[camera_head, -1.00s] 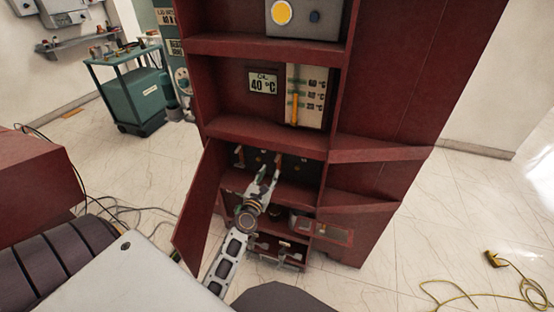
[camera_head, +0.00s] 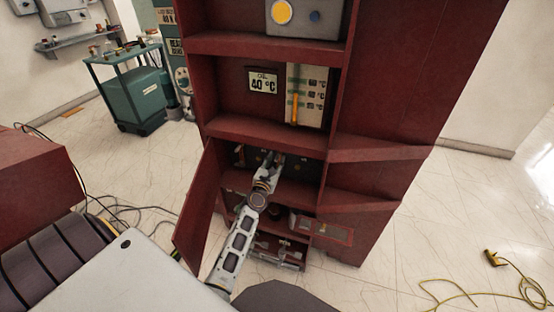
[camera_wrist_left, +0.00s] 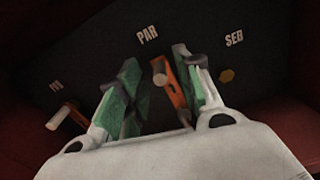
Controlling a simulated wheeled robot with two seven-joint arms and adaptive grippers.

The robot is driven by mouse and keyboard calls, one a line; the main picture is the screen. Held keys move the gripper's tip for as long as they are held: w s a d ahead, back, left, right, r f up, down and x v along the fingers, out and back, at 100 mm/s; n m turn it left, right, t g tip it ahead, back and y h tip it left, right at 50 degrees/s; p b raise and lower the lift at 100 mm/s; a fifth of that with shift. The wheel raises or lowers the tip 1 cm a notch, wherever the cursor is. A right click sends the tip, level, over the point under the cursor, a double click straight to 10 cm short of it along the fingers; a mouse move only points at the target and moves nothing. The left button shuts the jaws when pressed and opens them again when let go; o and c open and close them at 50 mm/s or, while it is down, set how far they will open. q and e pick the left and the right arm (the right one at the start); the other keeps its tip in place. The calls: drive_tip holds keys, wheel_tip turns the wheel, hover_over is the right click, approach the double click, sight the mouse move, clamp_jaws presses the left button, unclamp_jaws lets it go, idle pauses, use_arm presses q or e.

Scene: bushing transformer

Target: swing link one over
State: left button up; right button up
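My left gripper (camera_head: 272,162) reaches into the middle compartment of the dark red cabinet, at a dark panel (camera_head: 244,156) on its back wall. In the left wrist view the panel (camera_wrist_left: 95,50) carries the labels PAR and SER and a third, hard to read, at left. An orange link (camera_wrist_left: 172,90) with a pale round peg stands below PAR, between the green-padded fingers of the left gripper (camera_wrist_left: 160,75). The fingers are apart, with a gap on the link's left; contact on the right is unclear. Another orange link (camera_wrist_left: 75,115) with a peg (camera_wrist_left: 58,118) lies at left.
A yellowish hex nut (camera_wrist_left: 227,75) sits below SER. The cabinet door (camera_head: 200,205) hangs open left of my arm. A green cart (camera_head: 135,95) stands back left; a yellow cable (camera_head: 450,295) lies on the floor at right.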

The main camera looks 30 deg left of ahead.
use_arm(q)
drive_tip(key=shift+w+a, duration=0.15)
drive_tip(key=shift+w, duration=0.55)
drive_tip(key=shift+w+a, duration=0.1)
drive_tip(key=shift+w, duration=0.35)
use_arm(e)
drive_tip(key=shift+w+d, duration=0.15)
drive_tip(key=shift+d, duration=0.75)
